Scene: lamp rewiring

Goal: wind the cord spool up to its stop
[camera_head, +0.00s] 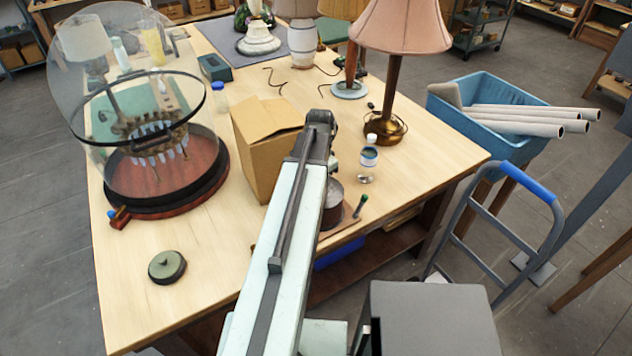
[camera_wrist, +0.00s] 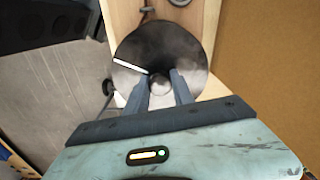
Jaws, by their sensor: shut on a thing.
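The cord spool (camera_wrist: 165,45) is a dark round drum seen from above in the wrist view, with a pale line on its top left of centre. A small grey knob (camera_wrist: 160,88) stands at its middle. My gripper (camera_wrist: 158,79) is shut on this knob, one finger on each side. I cannot see any stop.
A cardboard box (camera_head: 262,140) stands left of the arm and fills the right of the wrist view. A green-topped peg (camera_head: 360,205) and a clear jar (camera_head: 368,163) stand close by on the right. A glass dome (camera_head: 140,100) stands at left. The front left tabletop is mostly clear.

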